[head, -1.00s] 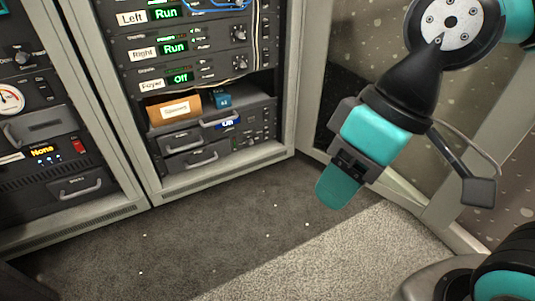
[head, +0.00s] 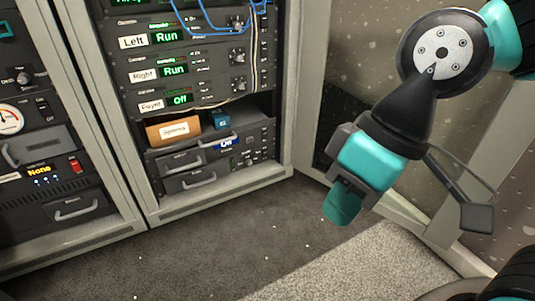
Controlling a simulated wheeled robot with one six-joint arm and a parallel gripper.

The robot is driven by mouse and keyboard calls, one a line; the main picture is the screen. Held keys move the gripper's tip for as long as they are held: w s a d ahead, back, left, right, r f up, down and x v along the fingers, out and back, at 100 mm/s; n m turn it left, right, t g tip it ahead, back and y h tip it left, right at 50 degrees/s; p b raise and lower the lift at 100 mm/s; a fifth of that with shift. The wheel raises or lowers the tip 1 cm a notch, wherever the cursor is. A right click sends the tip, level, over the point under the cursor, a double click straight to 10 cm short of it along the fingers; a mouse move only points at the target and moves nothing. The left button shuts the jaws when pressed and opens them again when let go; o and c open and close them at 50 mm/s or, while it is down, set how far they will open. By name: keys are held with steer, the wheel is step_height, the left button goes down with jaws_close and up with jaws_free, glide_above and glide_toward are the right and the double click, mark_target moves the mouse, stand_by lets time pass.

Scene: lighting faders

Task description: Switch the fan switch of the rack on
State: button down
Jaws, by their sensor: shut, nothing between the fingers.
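The rack (head: 143,185) with several stacked units stands left of centre in the head view. Near its bottom is a unit with a small blue-lit display (head: 226,144), too small to read surely, with small controls beside it. My gripper (head: 342,208) is shut and empty, pointing down in front of the right-hand frame, well right of the racks and touching nothing.
An orange-brown box (head: 173,131) and a small blue box (head: 221,120) sit in the rack's open bay. Blue cables (head: 207,31) hang across the upper units. The dark carpet (head: 215,245) before the racks is clear.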

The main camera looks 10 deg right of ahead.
step_height(320, 180, up, 19)
steer(key=p, duration=1.8)
steer(key=shift+r, duration=0.1)
